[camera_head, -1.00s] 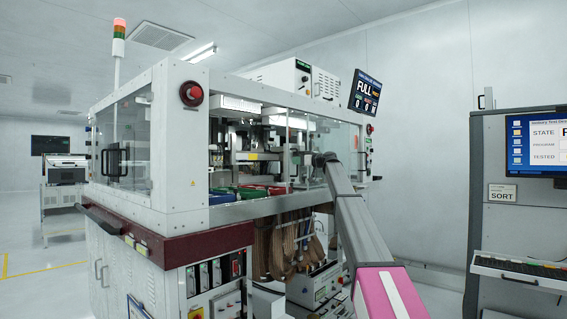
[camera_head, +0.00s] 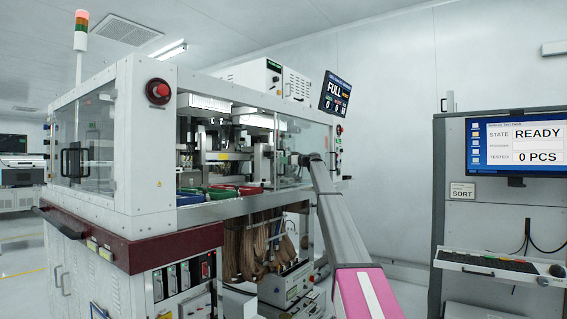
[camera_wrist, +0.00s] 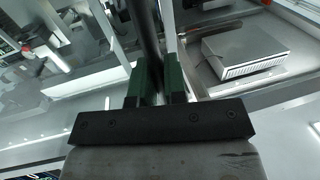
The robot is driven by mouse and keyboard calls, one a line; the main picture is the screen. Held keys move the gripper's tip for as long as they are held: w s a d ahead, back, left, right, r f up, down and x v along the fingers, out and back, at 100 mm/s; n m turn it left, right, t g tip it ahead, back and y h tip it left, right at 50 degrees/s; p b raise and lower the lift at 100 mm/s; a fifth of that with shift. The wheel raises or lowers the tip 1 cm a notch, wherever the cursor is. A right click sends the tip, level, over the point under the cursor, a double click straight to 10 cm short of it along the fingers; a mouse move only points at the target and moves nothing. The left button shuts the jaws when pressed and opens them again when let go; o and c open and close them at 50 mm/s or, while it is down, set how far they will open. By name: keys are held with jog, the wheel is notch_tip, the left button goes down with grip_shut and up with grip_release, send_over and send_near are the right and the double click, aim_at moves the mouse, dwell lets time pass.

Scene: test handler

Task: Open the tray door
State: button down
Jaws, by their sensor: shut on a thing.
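The tray door is a clear panel (camera_head: 290,136) on the right part of the machine's long side. To its left the side stands open, and blue (camera_head: 188,200), green (camera_head: 222,195) and red (camera_head: 248,190) trays show inside. My gripper (camera_head: 303,159) is at the door's face, small and partly hidden by my arm. In the wrist view my gripper's green fingers (camera_wrist: 158,82) are shut on a dark upright bar, the door handle (camera_wrist: 148,35). Its lower end is hidden between the fingers.
A red emergency button (camera_head: 158,91) is on the machine's corner post. A second clear door with a black handle (camera_head: 73,162) is on the left face. A workstation with a screen (camera_head: 517,145) and keyboard shelf (camera_head: 500,265) stands at right. Open floor lies at far left.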

jog(key=c, duration=1.2)
grip_release()
jog(key=v, duration=1)
jog(key=shift+s+d, duration=0.2)
jog(key=shift+d, duration=0.1)
